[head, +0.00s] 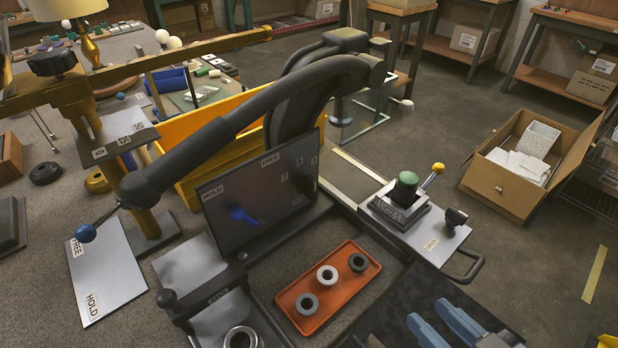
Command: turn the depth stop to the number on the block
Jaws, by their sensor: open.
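My gripper (444,322) shows at the bottom right edge as two blue fingers, apart, with nothing seen between them. I cannot tell for sure which part is the depth stop. A black knob (52,62) tops a brass fixture at the upper left; a grey plate (122,134) with small marked labels sits below it. A dark upright panel (262,190) in the middle shows HOLD, FREE and small digits. A grey block (398,207) with a green cylinder (405,187) stands at the right; its label is too small to read.
An orange tray (312,314) holds three rings. A blue-balled lever (86,233) is over a FREE/HOLD plate (105,270). A yellow-balled lever (437,169) rises beside the block. A dark curved arm (250,110) spans above the panel. An open carton (502,190) stands on the floor.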

